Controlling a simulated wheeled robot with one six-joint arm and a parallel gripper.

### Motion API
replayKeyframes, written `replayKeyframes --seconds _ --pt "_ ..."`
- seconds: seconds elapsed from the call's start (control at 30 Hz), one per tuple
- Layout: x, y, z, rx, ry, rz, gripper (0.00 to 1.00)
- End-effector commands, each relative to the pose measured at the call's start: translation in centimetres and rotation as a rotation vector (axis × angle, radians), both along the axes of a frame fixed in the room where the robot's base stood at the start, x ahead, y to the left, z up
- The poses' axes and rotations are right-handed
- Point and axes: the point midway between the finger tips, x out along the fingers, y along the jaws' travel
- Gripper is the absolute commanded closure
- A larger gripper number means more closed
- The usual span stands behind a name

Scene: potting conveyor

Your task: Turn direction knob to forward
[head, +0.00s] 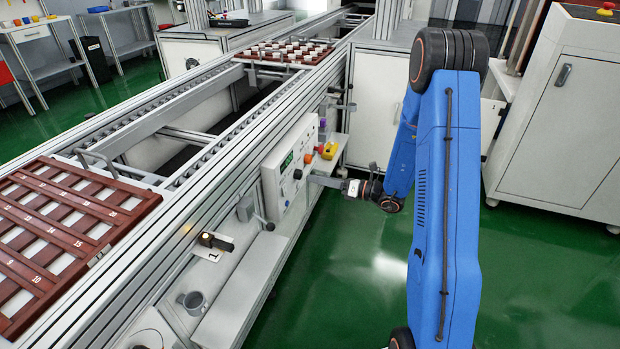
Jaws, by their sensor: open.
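A white control box (283,178) is mounted on the side of the conveyor. Its face has a green display (287,162), an orange knob or button (308,158) and small dark knobs (298,174). The direction knob's markings and setting are too small to read. My gripper (314,180) reaches in from the right, in front of the lower right part of the box. It is open and holds nothing visible. Whether its fingertips touch a knob cannot be told, and they hide part of the panel.
A yellow box with a red button (328,150) stands just right of the panel. Brown trays sit on the conveyor, near (35,285) and far (262,60). The green floor (345,270) is clear.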

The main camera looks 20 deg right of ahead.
Motion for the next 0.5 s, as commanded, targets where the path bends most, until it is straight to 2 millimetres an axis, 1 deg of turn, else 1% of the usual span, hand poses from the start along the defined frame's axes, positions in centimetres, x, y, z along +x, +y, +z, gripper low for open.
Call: replayKeyframes --seconds 0.03,0.1,0.5 --pt "-0.5 -0.9 0.0 0.001 0.000 -0.004 0.52" --pt "-1.2 -1.8 0.0 0.002 0.001 -0.004 0.52" --pt "-5.0 -7.1 0.0 0.001 0.000 -0.004 0.52"
